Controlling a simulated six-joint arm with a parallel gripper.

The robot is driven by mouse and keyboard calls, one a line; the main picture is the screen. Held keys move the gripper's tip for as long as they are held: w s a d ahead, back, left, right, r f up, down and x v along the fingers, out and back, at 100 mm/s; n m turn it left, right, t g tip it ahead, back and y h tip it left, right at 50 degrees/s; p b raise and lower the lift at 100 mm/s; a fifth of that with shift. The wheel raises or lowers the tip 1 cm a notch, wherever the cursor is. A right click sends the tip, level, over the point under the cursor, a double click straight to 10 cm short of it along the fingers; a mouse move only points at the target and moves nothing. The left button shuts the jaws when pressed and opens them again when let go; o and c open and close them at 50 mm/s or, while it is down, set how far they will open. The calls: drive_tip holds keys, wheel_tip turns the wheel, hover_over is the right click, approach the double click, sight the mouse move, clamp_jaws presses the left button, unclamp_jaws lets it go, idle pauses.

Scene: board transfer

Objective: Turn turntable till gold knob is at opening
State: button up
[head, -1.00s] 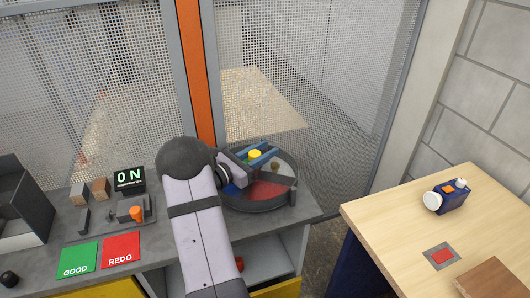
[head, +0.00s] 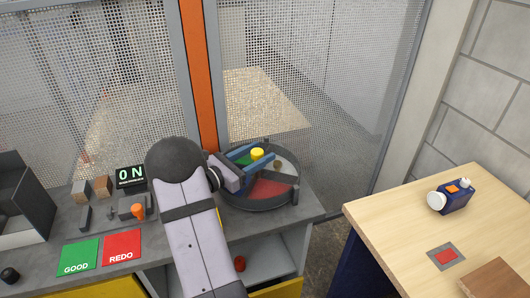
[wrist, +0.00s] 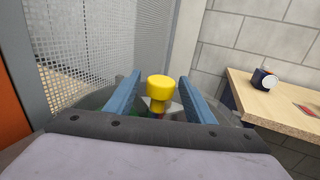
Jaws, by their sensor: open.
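The round turntable (head: 262,204) sits on the grey counter and has a dark rim and coloured sectors, including red and pale grey. A bright yellow knob (head: 257,153) stands up on it; it also shows in the wrist view (wrist: 160,88). A smaller, dull gold-brown knob (head: 277,165) is on the pale sector to its right. My gripper (wrist: 160,80) is open, its blue fingers on either side of the yellow knob with gaps showing. My arm and gripper hide the turntable's left part. I cannot tell where the opening is.
A mesh fence with an orange post (head: 197,75) stands close behind the turntable. Left on the counter are a display reading 0 N (head: 131,177), a green GOOD card (head: 80,256) and a red REDO card (head: 122,246). A wooden table (head: 400,215) stands right, across a gap.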

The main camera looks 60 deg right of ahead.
sight(252, 157)
drive_tip(key=shift+b+v, duration=0.35)
drive_tip(key=shift+v, duration=1.6)
drive_tip(key=b+v, duration=0.2)
drive_tip(key=v, duration=0.1)
drive_tip(key=shift+w+a+f+b, duration=0.1)
drive_tip(key=shift+a+f+b, duration=0.15)
drive_tip(key=shift+b, duration=0.15)
drive_tip(key=shift+a+r, duration=0.15)
drive_tip(key=shift+r, duration=0.05)
drive_tip(key=shift+p+x, duration=0.9)
drive_tip(key=shift+x, duration=2.85)
clamp_jaws()
